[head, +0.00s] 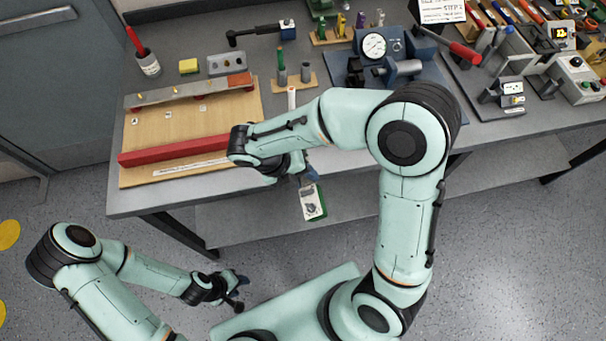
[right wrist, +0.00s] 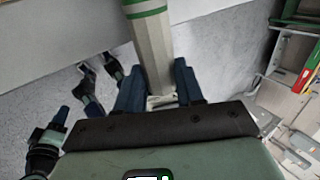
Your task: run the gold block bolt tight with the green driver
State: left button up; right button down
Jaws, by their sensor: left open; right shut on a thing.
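My right gripper (head: 309,176) hangs in front of the table's front edge. In the right wrist view its blue fingers (right wrist: 160,92) are shut on a pale, faceted handle with green bands (right wrist: 150,45), which I take for the green driver. The handle runs out of the top of that view, so its far end is hidden. A white and green piece (head: 313,202) shows just below this gripper; I cannot tell whether it is part of the driver. My left gripper (head: 236,281) is open and empty, low over the floor. I cannot surely pick out the gold block bolt.
A wooden board (head: 135,165) holds a red bar (head: 175,150) and a grey bar with a copper end (head: 190,92). A yellow block (head: 188,66), a small wooden stand (head: 296,80) and a blue dial fixture (head: 405,68) stand behind. My right arm covers some tabletop.

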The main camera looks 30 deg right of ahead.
pick_arm(q)
jog(key=shift+w+r+p, duration=0.45)
jog(key=shift+w+r, duration=0.15)
jog(key=shift+w, duration=0.1)
pick_arm(e)
jog(key=shift+w+d, duration=0.2)
jog(key=shift+w, duration=0.65)
pick_arm(q)
jog(key=shift+w+r+p, duration=0.45)
jog(key=shift+w+r, duration=0.2)
jog(key=shift+w, duration=0.1)
pick_arm(e)
jog(key=shift+w+d, duration=0.1)
jog(key=shift+w, duration=0.15)
dwell(0.9)
jog(key=shift+w, duration=0.25)
dwell(1.5)
pick_arm(q)
jog(key=shift+s+f, duration=0.1)
pick_arm(e)
jog(key=shift+s, duration=0.15)
pick_arm(q)
jog(key=shift+s+f+b, duration=0.5)
jog(key=shift+s+f, duration=0.05)
jog(key=shift+s, duration=0.2)
pick_arm(e)
jog(key=shift+s+a, duration=0.25)
jog(key=shift+s, duration=0.8)
jog(key=shift+s+a, duration=0.25)
jog(key=shift+s, duration=0.8)
